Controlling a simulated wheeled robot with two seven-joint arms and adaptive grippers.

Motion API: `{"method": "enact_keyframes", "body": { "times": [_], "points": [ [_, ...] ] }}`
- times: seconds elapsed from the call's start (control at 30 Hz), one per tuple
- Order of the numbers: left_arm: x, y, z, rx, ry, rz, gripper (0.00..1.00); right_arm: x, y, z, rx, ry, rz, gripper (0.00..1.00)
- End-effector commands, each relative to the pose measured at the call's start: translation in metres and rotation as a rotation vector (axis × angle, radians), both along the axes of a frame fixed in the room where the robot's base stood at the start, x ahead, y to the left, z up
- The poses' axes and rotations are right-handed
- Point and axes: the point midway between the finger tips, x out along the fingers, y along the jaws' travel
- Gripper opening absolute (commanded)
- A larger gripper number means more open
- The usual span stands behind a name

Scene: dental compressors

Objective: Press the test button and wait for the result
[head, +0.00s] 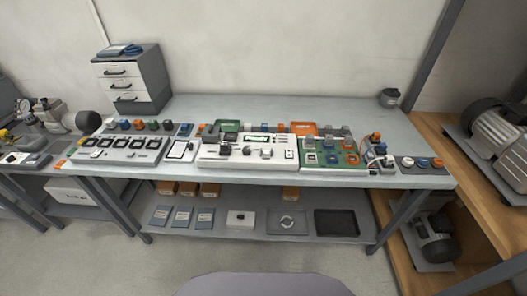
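A white test unit (213,151) stands at the front middle of the workbench (350,182). It has a small lit green display (257,139) and some small parts on its top. A light panel with small dark marks (289,155) is at its right end. I cannot tell which mark is the test button at this size. Neither of my grippers shows in the head view.
A grey rack with several dark displays (122,143) stands left of the unit, and a green board (330,152) right of it. Green (227,126) and orange (304,128) trays lie behind. A drawer cabinet (127,97) stands back left. The bench's back strip is mostly clear.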

Motion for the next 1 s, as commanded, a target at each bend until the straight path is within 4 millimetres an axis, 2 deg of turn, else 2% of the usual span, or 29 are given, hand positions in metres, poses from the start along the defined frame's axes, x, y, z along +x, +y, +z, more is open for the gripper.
{"method": "enact_keyframes", "body": {
  "times": [0.43, 0.73, 1.0],
  "points": [
    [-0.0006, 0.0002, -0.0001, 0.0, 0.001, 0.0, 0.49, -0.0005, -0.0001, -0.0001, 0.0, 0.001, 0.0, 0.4],
    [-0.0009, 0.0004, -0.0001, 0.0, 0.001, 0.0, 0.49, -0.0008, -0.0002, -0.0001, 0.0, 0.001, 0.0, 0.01],
    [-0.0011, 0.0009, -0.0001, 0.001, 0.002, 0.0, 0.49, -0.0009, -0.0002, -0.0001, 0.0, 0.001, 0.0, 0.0]
  ]
}}
